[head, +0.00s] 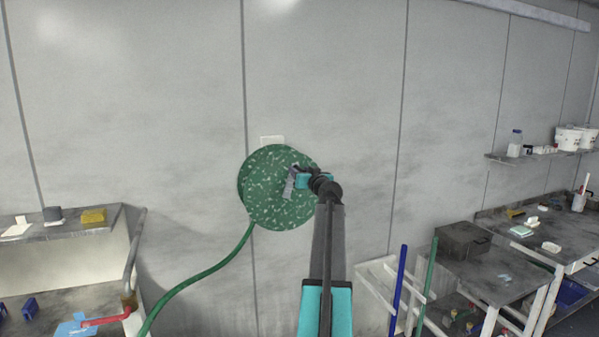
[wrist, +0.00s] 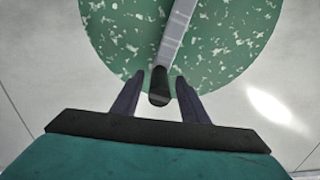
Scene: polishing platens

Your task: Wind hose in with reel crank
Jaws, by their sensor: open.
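A green, white-flecked hose reel (head: 262,190) is mounted on the grey wall, its round face towards me. The green hose (head: 205,274) hangs from its lower left and runs down to the left. In the wrist view the reel face (wrist: 110,40) fills the top, with a grey crank arm (wrist: 175,32) across it. The crank's dark handle (wrist: 160,88) points towards me. My gripper (wrist: 158,82) is open, with one finger on each side of the handle; I cannot tell whether either touches it. In the head view my gripper (head: 290,183) is in front of the reel and partly hides the crank.
A shelf with a yellow sponge (head: 93,215) and a bench with a red-handled tap (head: 105,321) are at left. At right are blue (head: 398,290) and green poles, a dark box (head: 464,239) and workbenches. The wall around the reel is clear.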

